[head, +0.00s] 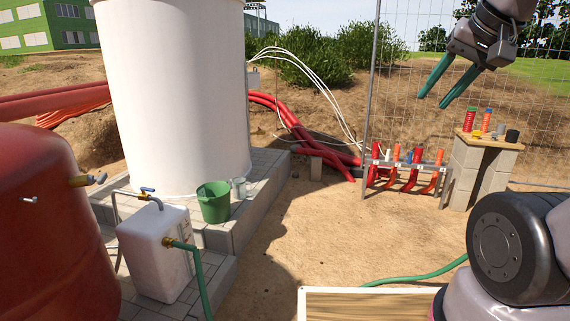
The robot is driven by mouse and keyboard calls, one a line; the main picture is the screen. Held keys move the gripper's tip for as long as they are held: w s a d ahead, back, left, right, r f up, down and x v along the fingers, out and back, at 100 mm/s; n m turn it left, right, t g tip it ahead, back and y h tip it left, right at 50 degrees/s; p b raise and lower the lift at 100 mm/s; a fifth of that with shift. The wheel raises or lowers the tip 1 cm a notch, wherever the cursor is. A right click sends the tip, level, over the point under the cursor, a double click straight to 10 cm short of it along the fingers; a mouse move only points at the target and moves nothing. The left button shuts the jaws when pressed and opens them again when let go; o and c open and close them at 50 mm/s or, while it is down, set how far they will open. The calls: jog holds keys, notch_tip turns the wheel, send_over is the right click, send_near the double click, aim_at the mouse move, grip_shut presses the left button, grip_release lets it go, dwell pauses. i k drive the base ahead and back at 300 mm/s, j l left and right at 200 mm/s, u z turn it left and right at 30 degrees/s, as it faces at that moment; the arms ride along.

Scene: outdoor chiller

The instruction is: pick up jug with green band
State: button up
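I cannot make out a jug with a green band for certain. A small grey jug-like vessel (239,188) stands on the block ledge beside a green bucket (213,203); no green band shows on it. My gripper (434,101) is at the upper right, in the air in front of the wire fence. Its two green fingers point down and left. They are apart, with nothing between them, and far from the vessel.
A white tank (172,95) stands on the ledge. A white container (158,252) with a tap and green hose is in front. A red tank (45,225) fills the left. Sandy ground between is clear.

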aim_at(243, 189)
jog(key=i+l, duration=0.15)
jog(key=i, duration=1.95)
jog(key=i+u, duration=0.15)
jog(key=i, duration=0.55)
jog(key=i+u, duration=0.15)
jog(key=i, duration=0.55)
jog(key=i+l+u, duration=0.15)
jog(key=i, duration=0.5)
jog(key=i+l+u, duration=0.15)
jog(key=i+u, duration=0.3)
jog(key=i, duration=0.25)
